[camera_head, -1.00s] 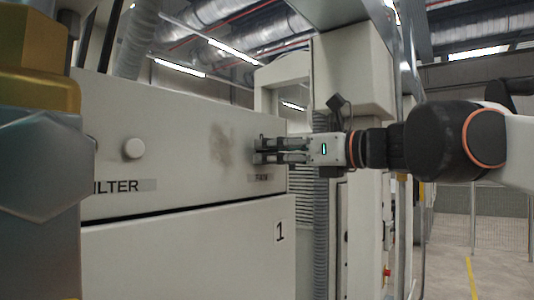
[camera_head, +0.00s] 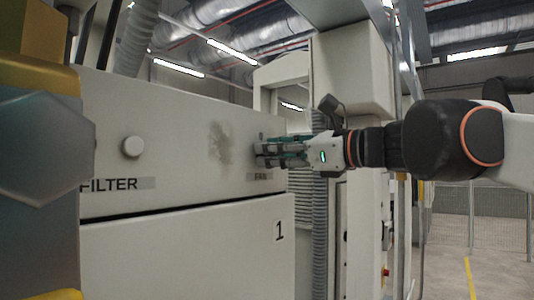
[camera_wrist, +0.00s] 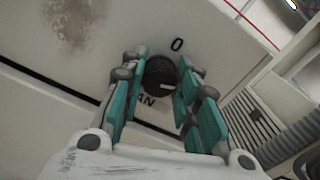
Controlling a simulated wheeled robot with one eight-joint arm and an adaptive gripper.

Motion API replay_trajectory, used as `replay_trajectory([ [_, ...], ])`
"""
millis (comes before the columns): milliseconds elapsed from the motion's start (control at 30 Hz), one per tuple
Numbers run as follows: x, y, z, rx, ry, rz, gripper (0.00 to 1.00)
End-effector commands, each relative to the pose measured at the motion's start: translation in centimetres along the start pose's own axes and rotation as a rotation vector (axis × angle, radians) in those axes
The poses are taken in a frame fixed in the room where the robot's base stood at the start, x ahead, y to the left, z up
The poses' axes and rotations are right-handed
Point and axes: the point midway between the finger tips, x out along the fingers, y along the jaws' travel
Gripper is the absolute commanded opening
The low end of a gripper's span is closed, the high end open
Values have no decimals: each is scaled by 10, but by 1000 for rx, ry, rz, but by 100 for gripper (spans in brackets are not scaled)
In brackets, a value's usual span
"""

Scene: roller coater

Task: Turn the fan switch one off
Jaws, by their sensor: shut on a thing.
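The fan switch (camera_wrist: 161,76) is a round black knob with a light pointer line, on the pale machine panel. In the wrist view a "0" is printed beyond it, and part of the "FAN" label shows below. My gripper (camera_wrist: 155,90) has its teal-padded fingers on both sides of the knob and is shut on it. In the head view my gripper (camera_head: 262,151) reaches the panel from the right, just above the small fan label (camera_head: 259,177). The knob is hidden there by the fingers.
A dark smudge (camera_head: 221,147) marks the panel. A white cabinet front with a "1" (camera_head: 200,255) lies below. A grey corrugated hose (camera_head: 320,230) stands right of the panel.

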Motion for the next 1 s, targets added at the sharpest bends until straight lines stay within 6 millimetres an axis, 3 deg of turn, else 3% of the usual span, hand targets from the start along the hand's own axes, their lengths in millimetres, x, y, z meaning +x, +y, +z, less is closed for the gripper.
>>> replay_trajectory([
  [1000, 0, 4, -2, -955, 0, 1, 5],
])
